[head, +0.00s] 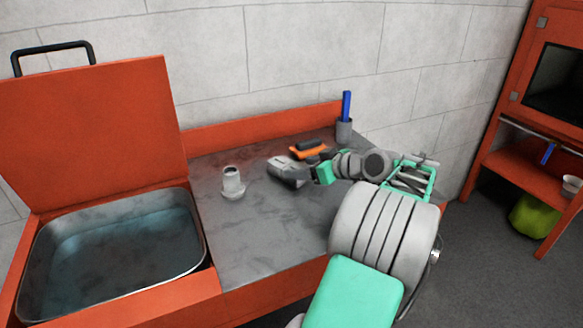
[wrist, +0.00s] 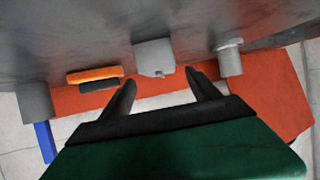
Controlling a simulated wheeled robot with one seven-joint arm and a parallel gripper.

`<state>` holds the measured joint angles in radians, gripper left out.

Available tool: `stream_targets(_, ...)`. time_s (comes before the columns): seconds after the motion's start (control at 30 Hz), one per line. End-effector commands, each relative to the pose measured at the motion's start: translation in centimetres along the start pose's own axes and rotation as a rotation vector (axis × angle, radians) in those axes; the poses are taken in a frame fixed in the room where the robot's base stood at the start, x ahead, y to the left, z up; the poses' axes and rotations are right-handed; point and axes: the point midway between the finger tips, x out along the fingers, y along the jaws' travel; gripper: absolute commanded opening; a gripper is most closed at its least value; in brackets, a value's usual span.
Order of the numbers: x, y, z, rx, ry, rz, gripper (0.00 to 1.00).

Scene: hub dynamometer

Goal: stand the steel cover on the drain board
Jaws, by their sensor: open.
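A blocky grey piece, which I take for the steel cover (head: 284,170), lies on the grey drain board (head: 262,236) beside the sink. In the wrist view the steel cover (wrist: 154,56) is just beyond my fingertips, roughly centred between them. My gripper (head: 304,174) reaches in from the right, low over the board. In the wrist view my gripper (wrist: 161,79) has its two dark fingers apart with nothing between them. In the head view my fingers partly overlap the cover's right side, so I cannot tell whether they touch.
A pale flanged cylinder (head: 233,183) stands left of the cover. An orange-and-black brush (head: 309,150) lies behind it. A grey cup (head: 344,131) with a blue handle stands at the back right. A water-filled sink (head: 115,245) with a raised orange lid (head: 90,130) is left. The board's front is clear.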

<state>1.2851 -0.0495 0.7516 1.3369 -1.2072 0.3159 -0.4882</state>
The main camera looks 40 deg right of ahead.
Motion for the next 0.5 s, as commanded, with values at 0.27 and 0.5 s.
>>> stream_targets(0.27, -5.4, 0.0, 0.0, 0.001, 0.000, 0.001, 0.71)
stream_targets(0.5, -5.9, 0.0, 0.1, 0.001, -0.001, 0.000, 0.71)
